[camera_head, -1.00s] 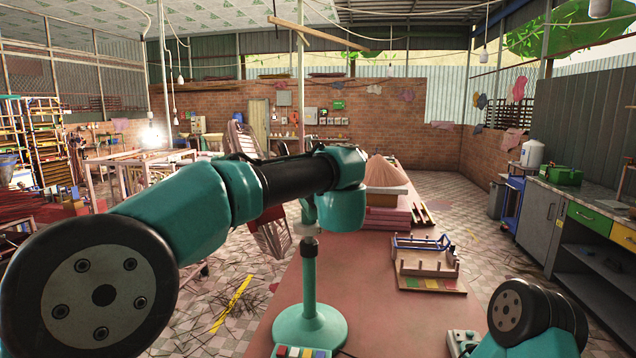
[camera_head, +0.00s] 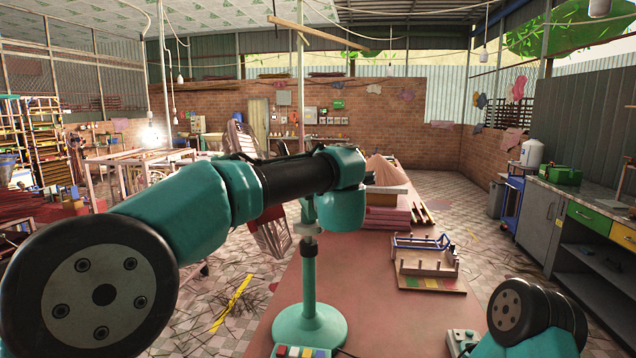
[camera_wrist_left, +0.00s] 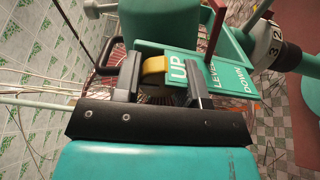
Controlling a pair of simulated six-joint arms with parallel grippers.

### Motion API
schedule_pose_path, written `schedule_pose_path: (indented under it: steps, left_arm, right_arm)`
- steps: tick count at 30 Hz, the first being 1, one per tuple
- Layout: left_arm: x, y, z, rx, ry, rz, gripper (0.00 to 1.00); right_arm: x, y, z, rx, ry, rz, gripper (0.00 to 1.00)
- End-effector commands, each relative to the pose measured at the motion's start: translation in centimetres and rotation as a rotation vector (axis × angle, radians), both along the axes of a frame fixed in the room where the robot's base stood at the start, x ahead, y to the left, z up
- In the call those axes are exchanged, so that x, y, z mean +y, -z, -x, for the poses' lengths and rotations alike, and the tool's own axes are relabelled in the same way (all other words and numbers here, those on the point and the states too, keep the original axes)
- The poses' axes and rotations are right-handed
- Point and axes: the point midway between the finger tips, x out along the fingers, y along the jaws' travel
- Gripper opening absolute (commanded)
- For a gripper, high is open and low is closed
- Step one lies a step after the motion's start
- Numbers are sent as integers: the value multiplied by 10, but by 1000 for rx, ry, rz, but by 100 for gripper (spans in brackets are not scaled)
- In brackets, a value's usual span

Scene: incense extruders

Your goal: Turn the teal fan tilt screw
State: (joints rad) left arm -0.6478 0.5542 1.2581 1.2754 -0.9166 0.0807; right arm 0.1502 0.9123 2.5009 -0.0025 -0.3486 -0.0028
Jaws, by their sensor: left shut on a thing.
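In the left wrist view my left gripper (camera_wrist_left: 163,82) is shut on a yellow tilt screw (camera_wrist_left: 154,68), with one finger on each side of it. A teal plate (camera_wrist_left: 236,84) marked UP, LEVEL and DOWN lies just right of the screw. A red pointer (camera_wrist_left: 215,28) stands over the plate, its lower end near LEVEL. In the head view the teal fan's stand (camera_head: 309,285) rises upright from a round base (camera_head: 310,328) on the table. My left arm hides the fan's head and my left gripper there. My right arm is at the bottom right; its gripper is out of view.
The fan's wire cage (camera_wrist_left: 104,60) shows behind the fingers. A rack with wooden pegs (camera_head: 428,264) stands on the table (camera_head: 370,285) right of the fan. Stacked pink blocks (camera_head: 388,212) lie farther back. The tabletop between fan and rack is clear.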

Motion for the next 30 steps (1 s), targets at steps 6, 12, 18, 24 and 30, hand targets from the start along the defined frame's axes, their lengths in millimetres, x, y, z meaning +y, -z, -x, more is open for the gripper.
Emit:
schedule_pose_path:
  steps: [6, 12, 18, 24, 30]
  left_arm:
    - [0, 0, 0, 1, 0, 0, 15]
    - [0, 0, 0, 1, 0, 1, 56]
    - [0, 0, 0, 0, 0, 1, 64]
    - [-1, 0, 2, 0, 0, 2, 64]
    - [-5, -1, 19, -1, 2, 2, 64]
  right_arm:
    - [0, 0, 0, 0, 0, 0, 27]
    - [0, 0, 0, 0, 0, 0, 27]
    - [0, 0, 0, 0, 0, 0, 27]
    - [0, 0, 0, 0, 0, 0, 27]
    - [0, 0, 0, 0, 0, 0, 27]
